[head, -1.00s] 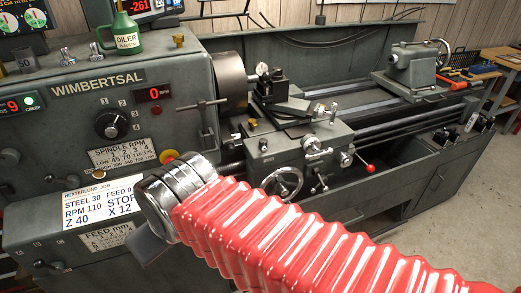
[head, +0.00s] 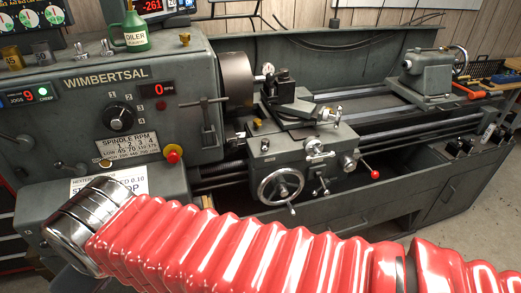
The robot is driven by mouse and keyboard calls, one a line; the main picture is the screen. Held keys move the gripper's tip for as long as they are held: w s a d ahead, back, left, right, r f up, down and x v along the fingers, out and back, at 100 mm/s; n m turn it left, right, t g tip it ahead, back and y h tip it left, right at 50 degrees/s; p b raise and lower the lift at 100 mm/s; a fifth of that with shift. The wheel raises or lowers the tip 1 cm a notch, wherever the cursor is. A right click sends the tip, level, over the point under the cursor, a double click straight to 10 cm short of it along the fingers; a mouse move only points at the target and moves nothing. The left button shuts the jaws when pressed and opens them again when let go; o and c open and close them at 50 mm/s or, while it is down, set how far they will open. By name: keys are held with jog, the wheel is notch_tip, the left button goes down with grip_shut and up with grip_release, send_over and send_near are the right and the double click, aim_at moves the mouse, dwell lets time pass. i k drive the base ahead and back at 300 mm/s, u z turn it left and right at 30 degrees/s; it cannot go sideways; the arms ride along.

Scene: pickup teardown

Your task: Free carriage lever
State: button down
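The lathe carriage (head: 305,145) stands on the bed right of the chuck. A lever with a red ball knob (head: 375,174) sticks out low from the right side of its apron. A shorter lever (head: 322,185) sits between it and the large handwheel (head: 281,187). I cannot tell which lever is the carriage lever, or whether either is locked. My red bellows-covered arm crosses the lower picture, with its silver wrist at the lower left, well away from the carriage. My gripper's fingers do not show.
The headstock (head: 95,110) has a control panel, a red button (head: 172,157) and a label card, partly covered by my arm. A green oiler (head: 134,32) stands on top. The tailstock (head: 428,72) is at the far right of the bed. The chip tray (head: 350,205) lies below.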

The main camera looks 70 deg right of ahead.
aim_at(265, 142)
jog(key=u, duration=1.35)
jog(key=k, duration=0.8)
jog(key=z, duration=1.95)
